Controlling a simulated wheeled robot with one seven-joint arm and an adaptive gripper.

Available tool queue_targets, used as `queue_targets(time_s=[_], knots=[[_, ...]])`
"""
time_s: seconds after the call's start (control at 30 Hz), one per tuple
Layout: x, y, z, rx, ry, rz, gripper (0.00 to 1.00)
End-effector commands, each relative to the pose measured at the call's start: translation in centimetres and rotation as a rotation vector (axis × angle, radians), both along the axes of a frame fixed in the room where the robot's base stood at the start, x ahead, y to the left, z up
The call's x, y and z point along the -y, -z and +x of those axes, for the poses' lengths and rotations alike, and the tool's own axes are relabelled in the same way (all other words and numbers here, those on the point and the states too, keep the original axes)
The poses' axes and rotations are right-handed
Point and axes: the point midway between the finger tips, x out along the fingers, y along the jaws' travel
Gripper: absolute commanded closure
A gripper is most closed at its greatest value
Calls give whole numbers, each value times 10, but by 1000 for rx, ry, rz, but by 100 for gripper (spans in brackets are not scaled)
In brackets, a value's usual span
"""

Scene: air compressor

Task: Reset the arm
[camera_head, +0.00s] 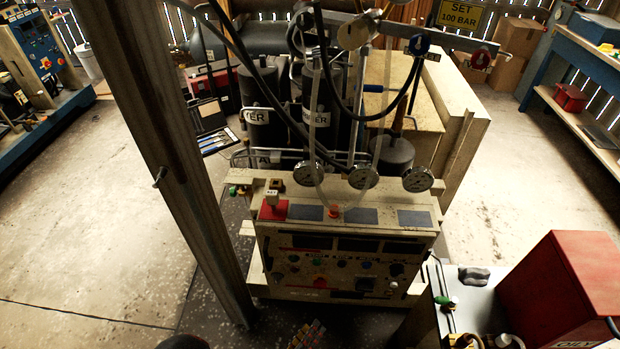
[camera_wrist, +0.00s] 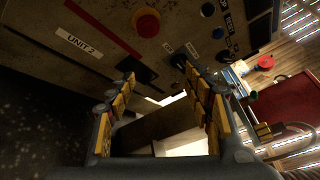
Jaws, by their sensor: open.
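My gripper (camera_wrist: 160,88) is open in the wrist view. Its two yellow-padded fingers stand apart with nothing between them. Beyond them is the front of the air compressor's control panel (camera_wrist: 185,35), with a round red button (camera_wrist: 146,22) and a "UNIT 2" label (camera_wrist: 82,42). The panel looks tilted in this view, and I see no contact with it. In the head view the compressor panel (camera_head: 340,265) stands upright in the middle. A small multicoloured part at the bottom edge there may be my gripper, but I cannot tell.
Pressure gauges (camera_head: 363,177) and hoses rise above the panel. A wooden post (camera_head: 165,150) stands left of it. A red box (camera_head: 565,285) sits at lower right. A workbench (camera_head: 590,120) runs along the right. Concrete floor (camera_head: 80,225) is open on the left.

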Motion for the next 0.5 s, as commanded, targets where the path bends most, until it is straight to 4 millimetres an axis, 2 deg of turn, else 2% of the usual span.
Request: queue_targets(time_s=[0.03, 0.17, 0.3, 0.5], knots=[[6, -14, -3, 24, 75, 66, 48], [22, -45, -13, 99, 280, 239, 48], [36, -86, -26, 208, 542, 451, 48], [49, -143, -44, 385, 926, 735, 48]])
